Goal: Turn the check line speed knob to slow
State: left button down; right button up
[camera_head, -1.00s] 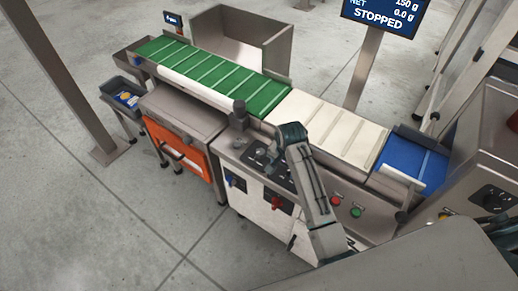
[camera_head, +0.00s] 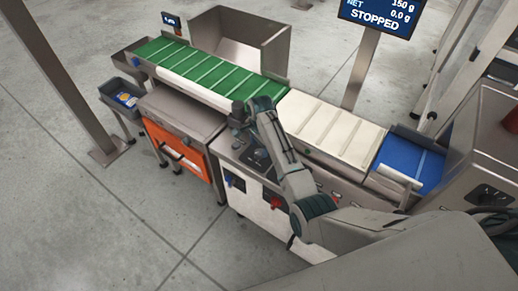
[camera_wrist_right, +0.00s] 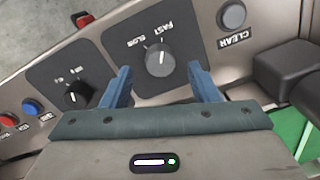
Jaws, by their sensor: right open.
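In the right wrist view the check line speed knob (camera_wrist_right: 160,60) is a round grey knob on a dark plate lettered FAST and SLOW. Its white mark is small, and I cannot tell clearly which label it points to. My right gripper (camera_wrist_right: 161,73) is open, its blue fingers on either side of the knob in this view. Contact is not visible. In the head view my right gripper (camera_head: 254,124) is over the left part of the control panel, and the arm hides the knob there. My left gripper is not in view.
A second black knob (camera_wrist_right: 76,95), a grey CLEAR button (camera_wrist_right: 232,15) and red and blue buttons (camera_wrist_right: 32,107) sit nearby on the panel. The green belt (camera_head: 210,72) and white belt (camera_head: 330,130) run behind. The screen (camera_head: 380,14) reads STOPPED.

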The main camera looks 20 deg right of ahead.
aim_at(259, 154)
jog(key=shift+f, duration=1.4)
jog(key=c, duration=1)
